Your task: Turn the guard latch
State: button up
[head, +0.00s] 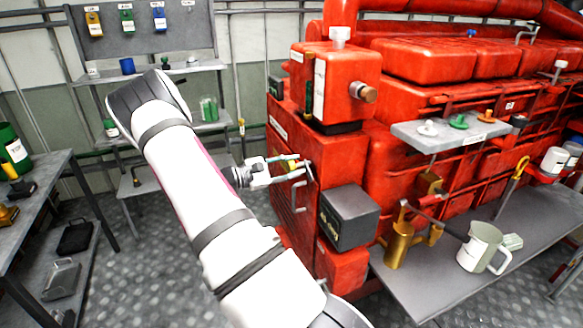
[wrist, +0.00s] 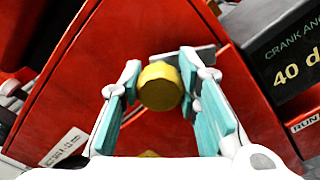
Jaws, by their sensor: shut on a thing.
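The guard latch shows in the wrist view as a round yellow knob (wrist: 160,87) with a short grey bar (wrist: 190,57) behind it, on a red panel. My gripper (wrist: 161,75) has its teal-lined fingers on either side of the knob and is shut on it. In the head view my gripper (head: 300,166) reaches the front of the red guard panel (head: 283,205), where a dark latch bar (head: 309,172) shows at the fingertips. The bar's exact angle is hard to tell, as the fingers partly cover the latch.
A dark crank angle box (head: 349,217) juts out right of the latch; it also shows in the wrist view (wrist: 290,60). A handle (head: 297,197) stands on the panel below my gripper. A grey bench (head: 430,290) with a brass can and jug lies at right.

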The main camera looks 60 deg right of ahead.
jog(key=m, duration=1.1)
jog(key=shift+f+p, duration=0.15)
jog(key=shift+p, duration=0.2)
jog(key=shift+a+m, duration=0.1)
jog(key=shift+m, duration=0.4)
jog(key=o, duration=1.2)
jog(key=v, duration=1.2)
